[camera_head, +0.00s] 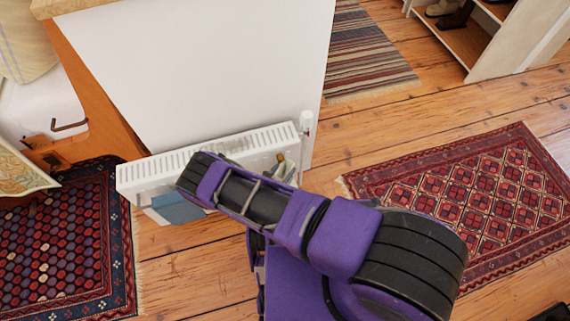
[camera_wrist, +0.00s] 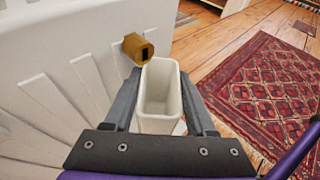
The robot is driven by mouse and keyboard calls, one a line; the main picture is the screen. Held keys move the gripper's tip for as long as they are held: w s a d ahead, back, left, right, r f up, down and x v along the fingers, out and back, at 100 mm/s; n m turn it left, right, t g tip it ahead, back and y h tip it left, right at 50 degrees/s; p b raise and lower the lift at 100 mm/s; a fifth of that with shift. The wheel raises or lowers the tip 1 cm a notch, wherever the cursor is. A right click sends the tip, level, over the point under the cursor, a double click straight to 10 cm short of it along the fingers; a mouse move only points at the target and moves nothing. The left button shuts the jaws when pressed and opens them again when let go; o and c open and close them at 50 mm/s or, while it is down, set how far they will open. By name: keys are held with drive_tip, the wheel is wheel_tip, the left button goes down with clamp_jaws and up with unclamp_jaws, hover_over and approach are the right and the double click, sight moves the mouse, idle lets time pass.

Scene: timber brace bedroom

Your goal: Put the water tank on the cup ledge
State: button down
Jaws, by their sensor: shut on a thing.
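In the wrist view my gripper (camera_wrist: 160,85) is shut on a white, open-topped rectangular container, which I take to be the water tank (camera_wrist: 159,122). One dark finger is on each side of it, and its inside looks empty. The tank is upright or nearly so, beside the white ribbed radiator (camera_wrist: 45,85). A brass-coloured piece with a dark square opening (camera_wrist: 138,48) is just beyond the tank's upper left rim. I cannot tell whether they touch. In the head view my arm hides most of the gripper and tank. I cannot make out a cup ledge for certain.
The radiator (camera_head: 150,172) stands against a white panel (camera_head: 200,70) in the head view. A blue-grey flat thing (camera_head: 178,208) is low at its front. Red patterned rugs (camera_head: 480,190) lie on the wood floor. A shelf with shoes (camera_head: 465,40) is at top right.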

drive_tip(key=shift+s+a+f, duration=0.1)
drive_tip(key=shift+a+f, duration=0.1)
drive_tip(key=shift+f, duration=0.05)
drive_tip(key=shift+f, duration=0.2)
drive_tip(key=c, duration=0.5)
unclamp_jaws()
